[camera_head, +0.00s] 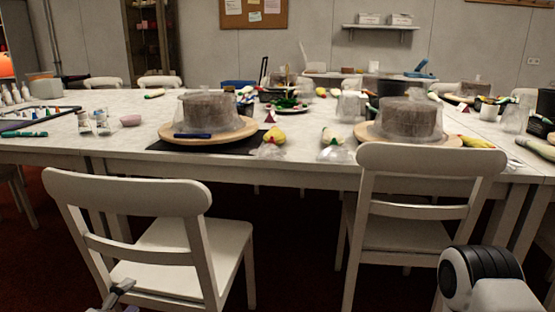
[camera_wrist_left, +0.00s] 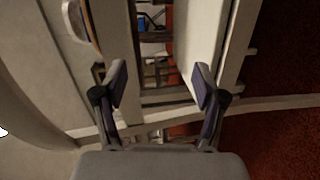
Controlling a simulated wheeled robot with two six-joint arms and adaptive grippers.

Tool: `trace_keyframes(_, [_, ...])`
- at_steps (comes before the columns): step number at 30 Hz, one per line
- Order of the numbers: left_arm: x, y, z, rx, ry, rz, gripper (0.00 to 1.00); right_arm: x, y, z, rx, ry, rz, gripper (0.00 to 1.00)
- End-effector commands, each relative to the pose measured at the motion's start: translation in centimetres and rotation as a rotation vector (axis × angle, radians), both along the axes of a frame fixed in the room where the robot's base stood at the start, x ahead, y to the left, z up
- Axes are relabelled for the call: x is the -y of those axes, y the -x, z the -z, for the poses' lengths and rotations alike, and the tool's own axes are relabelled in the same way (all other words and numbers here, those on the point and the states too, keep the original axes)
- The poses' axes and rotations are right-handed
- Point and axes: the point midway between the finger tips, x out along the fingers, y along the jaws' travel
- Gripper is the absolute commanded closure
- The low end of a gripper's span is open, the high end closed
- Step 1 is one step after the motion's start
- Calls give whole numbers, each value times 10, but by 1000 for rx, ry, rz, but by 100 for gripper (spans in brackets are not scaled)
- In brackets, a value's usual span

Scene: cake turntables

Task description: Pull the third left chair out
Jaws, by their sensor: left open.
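Two white wooden chairs stand at the near side of the long table, a left one (camera_head: 130,205) and a right one (camera_head: 420,200). Their backs face me and their seats reach toward the table. My left gripper (camera_head: 118,292) shows only in part, low in the head view, in front of the left chair's back. In the left wrist view its two fingers (camera_wrist_left: 160,82) are apart with nothing clasped between them. Pale chair parts (camera_wrist_left: 205,40) lie beyond the fingers; whether they touch cannot be told. My right gripper is out of view.
The white table (camera_head: 120,150) holds wrapped cakes on wooden turntables (camera_head: 208,135), piping bags and bottles. More chairs (camera_head: 160,82) stand at the far side. Dark red floor is open between the two near chairs. My own arm part shows at bottom right.

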Motion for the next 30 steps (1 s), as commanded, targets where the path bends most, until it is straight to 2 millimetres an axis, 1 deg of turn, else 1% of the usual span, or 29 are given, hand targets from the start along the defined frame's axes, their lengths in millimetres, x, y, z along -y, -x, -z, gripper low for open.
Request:
trace_keyframes(1, [25,7,29,-83,-51,68,29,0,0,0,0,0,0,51])
trace_keyframes(2, [39,13,47,-139,-78,104,29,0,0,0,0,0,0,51])
trace_keyframes(3, [58,25,74,-223,-120,151,29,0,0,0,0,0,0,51])
trace_keyframes(5, [82,47,113,-352,-203,225,29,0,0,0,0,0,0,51])
trace_keyframes(6, [96,64,137,-432,-267,275,29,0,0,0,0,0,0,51])
trace_keyframes(8, [112,92,169,-542,-364,352,29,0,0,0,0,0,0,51])
trace_keyframes(9, [120,112,187,-608,-429,403,29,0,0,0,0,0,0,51])
trace_keyframes(11, [130,140,210,-697,-525,482,29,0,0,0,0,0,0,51])
trace_keyframes(12, [134,160,223,-751,-588,537,29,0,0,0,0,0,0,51])
trace_keyframes(14, [138,188,238,-827,-685,621,29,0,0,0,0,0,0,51])
trace_keyframes(15, [139,208,247,-877,-751,681,29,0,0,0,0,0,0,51])
trace_keyframes(17, [137,237,255,-951,-861,784,29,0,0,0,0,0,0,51])
trace_keyframes(18, [132,251,256,-992,-937,848,29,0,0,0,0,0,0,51])
trace_keyframes(21, [116,276,255,-1066,-1053,982,29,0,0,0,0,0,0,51])
trace_keyframes(22, [115,280,256,-1060,-1086,1039,29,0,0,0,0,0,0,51])
trace_keyframes(23, [116,280,245,-1038,-1111,1078,29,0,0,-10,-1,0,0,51])
trace_keyframes(24, [116,279,221,-1039,-1106,1069,29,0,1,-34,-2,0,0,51])
trace_keyframes(29, [116,278,170,-1038,-1104,1065,29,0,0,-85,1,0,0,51])
trace_keyframes(30, [116,278,156,-1038,-1105,1064,29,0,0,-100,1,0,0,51])
